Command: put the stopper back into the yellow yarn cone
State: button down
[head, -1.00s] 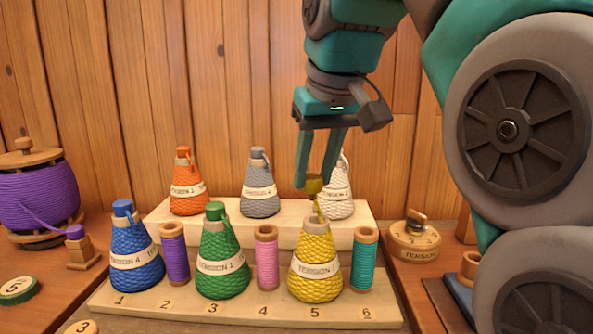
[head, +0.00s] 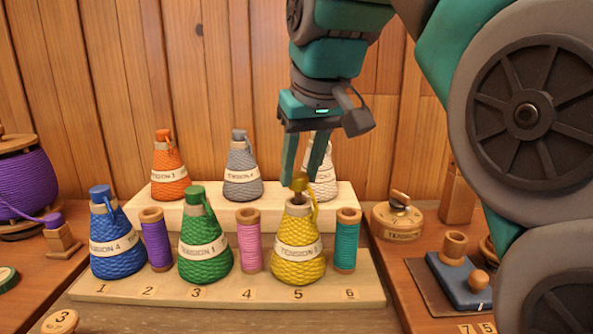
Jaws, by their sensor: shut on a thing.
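The yellow yarn cone (head: 298,262) stands upright at place 5 on the front step, with a "TENSION" label band and a pale neck. My gripper (head: 299,177) points down above it, shut on the yellow stopper (head: 301,184). The stopper is just over the mouth of the cone, its darker lower part close to the neck. I cannot tell whether it touches or enters the mouth. A yellow strap runs down from the stopper along the right of the neck.
Beside the yellow cone stand a pink spool (head: 249,241) and a teal spool (head: 346,241). Green (head: 205,245) and blue (head: 117,245) cones stand further left. Orange, grey and white (head: 322,178) cones stand behind on the upper step. A tension dial (head: 397,220) sits to the right.

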jog(key=shift+f, duration=0.2)
jog(key=shift+f+b, duration=0.65)
jog(key=shift+f, duration=0.2)
jog(key=shift+c, duration=0.2)
grip_release()
